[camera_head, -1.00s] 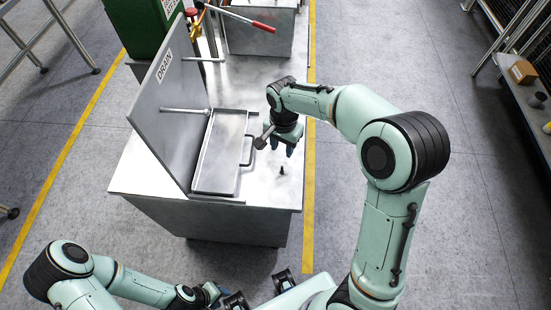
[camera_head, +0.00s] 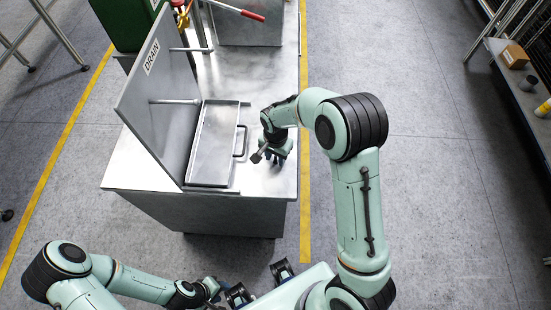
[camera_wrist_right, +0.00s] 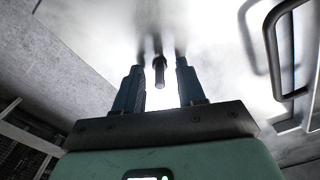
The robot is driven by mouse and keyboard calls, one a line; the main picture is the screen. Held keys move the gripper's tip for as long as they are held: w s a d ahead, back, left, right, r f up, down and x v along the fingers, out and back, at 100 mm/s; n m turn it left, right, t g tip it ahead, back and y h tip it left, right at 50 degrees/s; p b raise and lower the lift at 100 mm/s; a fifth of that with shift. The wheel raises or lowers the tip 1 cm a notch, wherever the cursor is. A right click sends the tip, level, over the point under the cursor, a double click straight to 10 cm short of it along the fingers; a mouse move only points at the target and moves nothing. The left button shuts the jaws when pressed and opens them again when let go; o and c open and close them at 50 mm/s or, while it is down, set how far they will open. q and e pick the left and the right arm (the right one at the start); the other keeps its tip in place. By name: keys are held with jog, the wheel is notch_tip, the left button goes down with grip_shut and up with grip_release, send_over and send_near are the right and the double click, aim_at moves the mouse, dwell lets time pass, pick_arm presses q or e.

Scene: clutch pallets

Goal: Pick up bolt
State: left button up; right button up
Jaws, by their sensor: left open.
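The bolt (camera_wrist_right: 159,72) is a small dark piece on the shiny metal tabletop. In the right wrist view it lies between the two fingertips of my right gripper (camera_wrist_right: 160,84), with a visible gap on each side. In the head view my right gripper (camera_head: 277,157) points down low over the table, right of the tray, and hides the bolt. The right gripper is open and empty. My left gripper (camera_head: 213,290) is open at the bottom of the head view, away from the table and far from the bolt.
A metal tray (camera_head: 213,183) with a side handle (camera_head: 241,142) lies left of the right gripper. The table's front edge is near. A red-handled lever (camera_head: 240,11) is at the back.

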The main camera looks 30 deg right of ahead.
grip_shut()
jog(key=shift+r, duration=0.1)
